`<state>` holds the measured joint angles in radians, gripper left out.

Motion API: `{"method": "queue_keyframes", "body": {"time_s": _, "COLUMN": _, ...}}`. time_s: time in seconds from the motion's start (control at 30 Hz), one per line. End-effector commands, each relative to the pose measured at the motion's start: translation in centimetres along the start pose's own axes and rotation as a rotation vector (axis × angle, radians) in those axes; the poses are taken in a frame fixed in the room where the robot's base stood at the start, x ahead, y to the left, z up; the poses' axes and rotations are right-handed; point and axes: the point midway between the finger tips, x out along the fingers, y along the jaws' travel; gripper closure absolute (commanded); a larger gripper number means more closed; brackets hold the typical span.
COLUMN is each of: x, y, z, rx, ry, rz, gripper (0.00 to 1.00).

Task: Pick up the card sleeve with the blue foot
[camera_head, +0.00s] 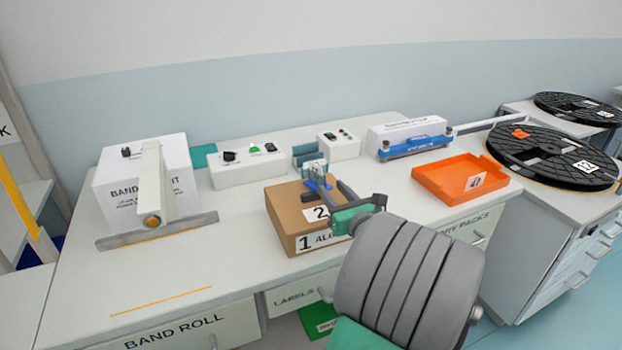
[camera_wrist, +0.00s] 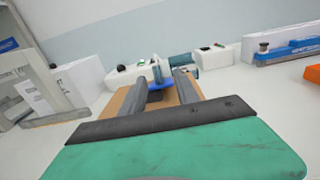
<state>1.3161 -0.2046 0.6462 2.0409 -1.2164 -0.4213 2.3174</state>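The card sleeve (camera_head: 313,171) looks like a small pale upright piece, with a blue foot (camera_head: 318,184) at its base. It appears to stand on top of a brown cardboard box (camera_head: 283,209) marked 1 and 2. My gripper (camera_head: 325,186) reaches over the box from the front right, its fingers apart. In the wrist view the blue foot (camera_wrist: 161,85) shows between the two grey fingers (camera_wrist: 162,80), near their tips. I see no clear contact with either finger. The fingers partly hide the foot and the box top.
A teal-grey holder (camera_head: 308,154) stands just behind the box. White control boxes (camera_head: 248,168) line the back. A band unit (camera_head: 147,185) stands left, an orange tray (camera_head: 459,178) right, with black reels (camera_head: 553,155) beyond it. The front left of the bench is clear.

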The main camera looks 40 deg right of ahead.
Motion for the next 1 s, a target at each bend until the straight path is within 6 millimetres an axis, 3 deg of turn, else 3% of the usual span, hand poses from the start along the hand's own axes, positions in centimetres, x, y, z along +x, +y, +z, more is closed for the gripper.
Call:
{"method": "queue_keyframes", "body": {"time_s": 0.33, "x": 5.8, "y": 0.6, "z": -0.2, "rx": -0.002, "ry": 0.0, "rz": 0.006, "gripper": 0.63}}
{"method": "queue_keyframes", "body": {"time_s": 0.6, "x": 6.3, "y": 0.4, "z": -0.2, "rx": 0.0, "ry": 0.0, "rz": 0.0, "gripper": 0.63}}
{"method": "queue_keyframes", "body": {"time_s": 1.0, "x": 6.3, "y": 0.4, "z": -0.2, "rx": 0.0, "ry": 0.0, "rz": 0.001, "gripper": 0.95}}
